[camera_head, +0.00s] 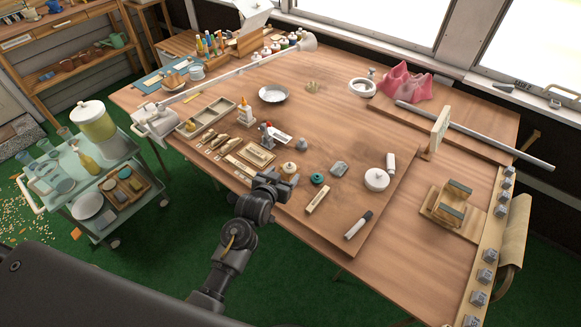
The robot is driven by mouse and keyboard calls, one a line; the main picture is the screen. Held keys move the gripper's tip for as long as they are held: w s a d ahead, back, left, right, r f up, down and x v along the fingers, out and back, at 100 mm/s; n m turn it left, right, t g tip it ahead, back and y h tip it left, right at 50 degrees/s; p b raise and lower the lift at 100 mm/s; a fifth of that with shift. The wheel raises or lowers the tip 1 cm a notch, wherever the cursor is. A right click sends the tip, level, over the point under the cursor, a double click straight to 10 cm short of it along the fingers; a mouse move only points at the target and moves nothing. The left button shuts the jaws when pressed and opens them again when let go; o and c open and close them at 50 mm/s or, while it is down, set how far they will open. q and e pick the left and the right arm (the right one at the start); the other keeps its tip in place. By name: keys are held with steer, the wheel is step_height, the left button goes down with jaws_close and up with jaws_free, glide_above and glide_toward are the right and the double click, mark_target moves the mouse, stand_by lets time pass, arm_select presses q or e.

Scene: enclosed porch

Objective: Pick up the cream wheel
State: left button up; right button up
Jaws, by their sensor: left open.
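A small round cream piece (289,169), which looks like the cream wheel, lies on the wooden board just beyond my left gripper. Its lower edge is close to the fingers, and I cannot tell whether they touch it. My left gripper (279,178) is open at the near edge of the board, with nothing visible between its fingers. A dark teal wheel (317,179) lies to the right. A larger white round thing with a knob (376,179) stands farther right. My right gripper is not in view.
A glue bottle (245,113) and a small framed plate (256,154) are behind to the left. The table's middle is mostly clear. A cart (150,196) stands left.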

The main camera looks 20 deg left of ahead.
mark_target(288, 168)
arm_select(q)
steer(key=x, duration=0.3)
steer(key=shift+w+f, duration=0.15)
steer(key=shift+w, duration=0.1)
steer(key=c, duration=1.1)
